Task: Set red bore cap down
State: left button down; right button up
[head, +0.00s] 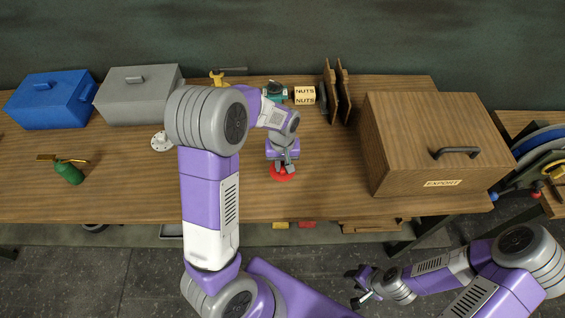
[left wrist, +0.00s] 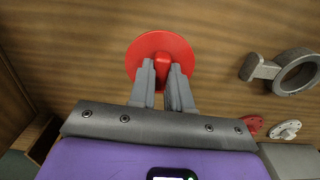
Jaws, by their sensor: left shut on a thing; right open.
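The red bore cap (head: 283,175) is a round red disc with a raised grip in its middle, over the wooden table in front of my left arm. My left gripper (head: 284,164) points down and is shut on that grip. In the left wrist view the disc (left wrist: 180,44) shows beyond the two grey fingers (left wrist: 162,76), which pinch the raised red part. The cap is at or very near the table top; I cannot tell whether it touches. My right gripper (head: 362,284) is open and empty, low at the right, in front of the table.
A wooden EXPORT crate (head: 410,115) stands right of the cap. A blue box (head: 45,100), a grey box (head: 130,100), a white flange (head: 160,141) and a green bottle-shaped part (head: 69,173) are to the left. A NUTS box (head: 304,96) stands behind. Bare table surrounds the cap.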

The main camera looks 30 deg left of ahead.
pick_arm(q)
jog(key=shift+f+b, duration=2.4)
jog(key=shift+f, duration=0.85)
jog(key=shift+f, duration=0.25)
jog(key=c, duration=1)
grip_release()
jog(key=shift+r, duration=0.1)
notch_tip(320, 180, up, 7)
jog(key=shift+r+p, duration=0.2)
jog(key=shift+p, duration=0.4)
